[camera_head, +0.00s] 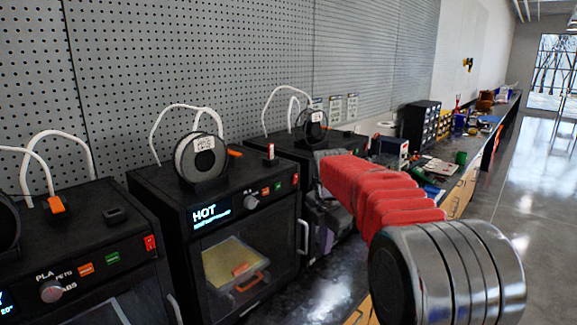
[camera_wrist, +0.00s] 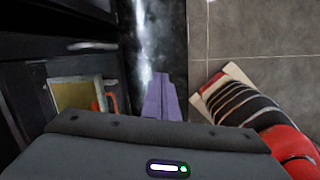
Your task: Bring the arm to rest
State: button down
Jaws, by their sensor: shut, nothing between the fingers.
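My arm (camera_head: 385,195), red with a large silver joint, reaches from the lower right toward the printers in the head view. My gripper's purple fingers (camera_wrist: 160,97) are together and empty in the wrist view, pointing down over the dark bench top. In the head view my gripper hangs beside the right side of the HOT printer, partly hidden by the arm and a door handle.
The black printer (camera_head: 185,255) reading HOT has a shut clear door with a yellow plate (camera_head: 222,275) and orange piece inside. Other printers stand left and behind. Spools and white tubes top them. A small drawer cabinet (camera_head: 421,125) stands farther along the bench. The grey floor (camera_head: 535,185) at right is open.

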jog(key=s+d+m+t, duration=0.1)
jog(key=s+d+m, duration=0.1)
jog(key=s+m, duration=1)
jog(key=s+d+r+m+t, duration=0.1)
jog(key=s+m, duration=1.1)
jog(key=s, duration=1.4)
jog(key=shift+d+m+t, duration=0.4)
jog(key=shift+d+t, duration=0.2)
jog(key=shift+d, duration=0.65)
jog(key=shift+s+a, duration=0.1)
jog(key=shift+a, duration=0.05)
